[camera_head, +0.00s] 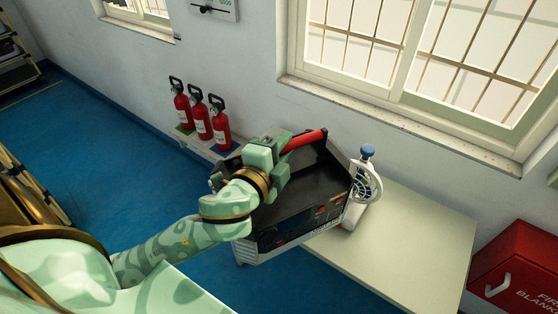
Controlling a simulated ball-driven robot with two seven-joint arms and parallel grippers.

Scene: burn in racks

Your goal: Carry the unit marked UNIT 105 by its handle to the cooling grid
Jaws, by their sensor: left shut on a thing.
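A dark boxy unit (315,192) with a red handle (307,139) and a front panel with red details is in the middle of the head view. Its marking is too small to read. My left gripper (283,148) is shut on the red handle, and my left arm covers the unit's left part. The unit overlaps the left end of a pale table (415,235); I cannot tell whether it touches it. No cooling grid can be made out. My right gripper is out of view.
A small white fan (364,188) with a blue knob stands on the table close to the unit's right side. Several red extinguishers, one of them here (219,124), stand by the wall. A red fire blanket box (517,268) is at lower right. The table's right part is clear.

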